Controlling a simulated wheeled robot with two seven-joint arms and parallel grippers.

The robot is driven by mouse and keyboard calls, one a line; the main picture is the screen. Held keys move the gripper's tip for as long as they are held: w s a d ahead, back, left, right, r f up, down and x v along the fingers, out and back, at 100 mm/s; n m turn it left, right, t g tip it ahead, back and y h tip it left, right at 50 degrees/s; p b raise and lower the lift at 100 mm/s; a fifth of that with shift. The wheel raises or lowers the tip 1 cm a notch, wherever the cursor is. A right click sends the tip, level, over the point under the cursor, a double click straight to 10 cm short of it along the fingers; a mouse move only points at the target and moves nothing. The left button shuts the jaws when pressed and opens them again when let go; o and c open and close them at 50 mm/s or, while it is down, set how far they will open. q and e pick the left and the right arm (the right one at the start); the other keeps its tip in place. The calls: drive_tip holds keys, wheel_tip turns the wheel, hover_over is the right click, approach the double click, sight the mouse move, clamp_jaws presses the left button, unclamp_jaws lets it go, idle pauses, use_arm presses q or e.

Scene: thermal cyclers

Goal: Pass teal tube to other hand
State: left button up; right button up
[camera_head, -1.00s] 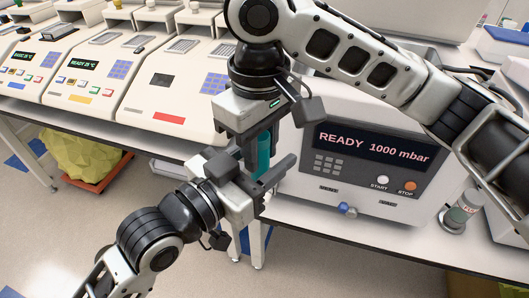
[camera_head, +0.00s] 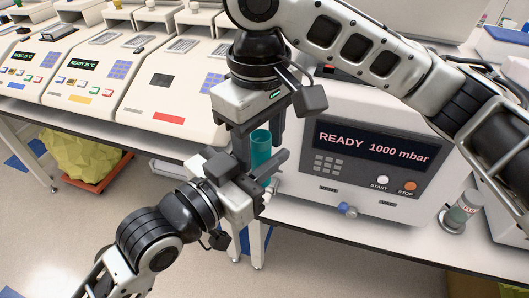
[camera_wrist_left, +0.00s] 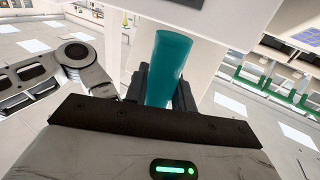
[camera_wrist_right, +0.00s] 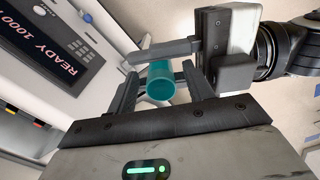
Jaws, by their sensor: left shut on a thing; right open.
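The teal tube (camera_head: 261,148) stands upright in the air in front of the white vacuum unit in the head view. My left gripper (camera_head: 262,168) comes in from the lower left and is shut on the tube. The tube also shows between its fingers in the left wrist view (camera_wrist_left: 166,68). My right gripper (camera_head: 257,128) is above, pointing down, open, with its fingers either side of the tube's upper part.
The vacuum unit (camera_head: 360,160) with a "READY 1000 mbar" display stands on the bench right behind the grippers. Thermal cyclers (camera_head: 170,85) line the bench to the left. Open floor lies in front of the bench.

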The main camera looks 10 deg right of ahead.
wheel_tip(320, 180, up, 10)
drive_tip(key=shift+a+r, duration=0.1)
drive_tip(key=shift+r, duration=0.1)
drive_tip(key=w+a+f+m+y, duration=0.2)
drive_tip(key=w+f+m+y, duration=0.3)
drive_tip(key=w+f+y, duration=0.35)
drive_tip(key=w+d+f+m+t, duration=0.1)
drive_tip(key=d+f+m+t, duration=0.15)
drive_tip(key=f, duration=0.65)
drive_tip(key=w+d+f+m+t, duration=0.1)
drive_tip(key=w+d+f+m, duration=0.15)
drive_tip(key=f, duration=0.55)
drive_tip(key=s+d+f+t+h, duration=0.1)
drive_tip(key=s+f+t, duration=0.15)
drive_tip(key=f, duration=0.35)
drive_tip(key=s+f+t+h, duration=0.1)
drive_tip(key=s+f, duration=0.3)
drive_tip(key=f, duration=0.2)
drive_tip(key=s+d+f+n+t+h, duration=0.1)
drive_tip(key=s+d+f+n+h, duration=0.1)
drive_tip(key=s, duration=0.5)
drive_tip(key=s+d+f+n+t+h, duration=0.1)
drive_tip(key=s+d+f+n+t, duration=0.1)
drive_tip(key=s, duration=0.5)
drive_tip(key=shift+s+d+f+n+h, duration=0.15)
drive_tip(key=shift+d+f+n+h, duration=0.2)
drive_tip(key=shift+d+f+n, duration=0.3)
